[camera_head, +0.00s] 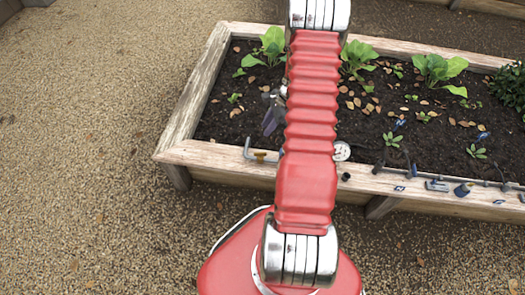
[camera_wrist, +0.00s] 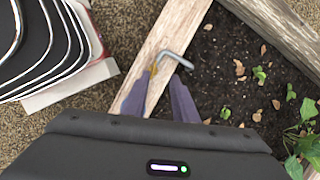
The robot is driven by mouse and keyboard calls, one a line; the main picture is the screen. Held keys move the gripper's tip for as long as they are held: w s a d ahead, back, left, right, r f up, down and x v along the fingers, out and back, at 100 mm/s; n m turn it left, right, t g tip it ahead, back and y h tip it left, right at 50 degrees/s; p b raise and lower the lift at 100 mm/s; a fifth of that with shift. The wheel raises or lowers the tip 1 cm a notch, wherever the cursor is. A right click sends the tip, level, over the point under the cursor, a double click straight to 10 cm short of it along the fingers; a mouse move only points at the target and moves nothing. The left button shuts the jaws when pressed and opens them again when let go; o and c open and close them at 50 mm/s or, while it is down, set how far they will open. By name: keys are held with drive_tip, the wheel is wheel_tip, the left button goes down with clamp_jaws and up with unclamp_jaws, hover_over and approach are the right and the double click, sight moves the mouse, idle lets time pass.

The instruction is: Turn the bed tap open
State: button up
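The bed tap is a grey bent lever (camera_head: 262,157) with a small brass-coloured part under it, on the near wooden rim of the bed. In the wrist view the lever (camera_wrist: 178,60) appears just beyond my fingertips, with its brass part near the left one; I cannot tell whether they touch. My gripper (camera_wrist: 161,76) has two purple-grey fingers standing apart, with a gap between them and nothing held. In the head view my gripper (camera_head: 270,118) is partly hidden behind my red arm, above the soil and a little behind the tap.
The raised bed's wooden rim (camera_head: 205,153) encloses dark soil with leafy plants (camera_head: 440,68) and dry leaves. A white round gauge (camera_head: 341,150) stands right of my arm on the near rim. Several small fittings and a blue cup-like piece (camera_head: 462,189) lie further right. Gravel on the left is clear.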

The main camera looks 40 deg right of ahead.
sight(261, 153)
drive_tip(key=shift+m, duration=0.9)
drive_tip(key=f, duration=0.1)
drive_tip(key=s+d+f, duration=0.1)
drive_tip(key=f, duration=0.1)
drive_tip(key=s+d+f, duration=0.1)
drive_tip(key=f, duration=0.1)
drive_tip(key=shift+s, duration=0.1)
drive_tip(key=shift+a+f, duration=0.1)
drive_tip(key=x, duration=1.3)
drive_tip(key=shift+a+f, duration=0.25)
drive_tip(key=shift+f, duration=0.05)
clamp_jaws()
drive_tip(key=shift+d, duration=0.25)
drive_tip(key=shift+a, duration=0.1)
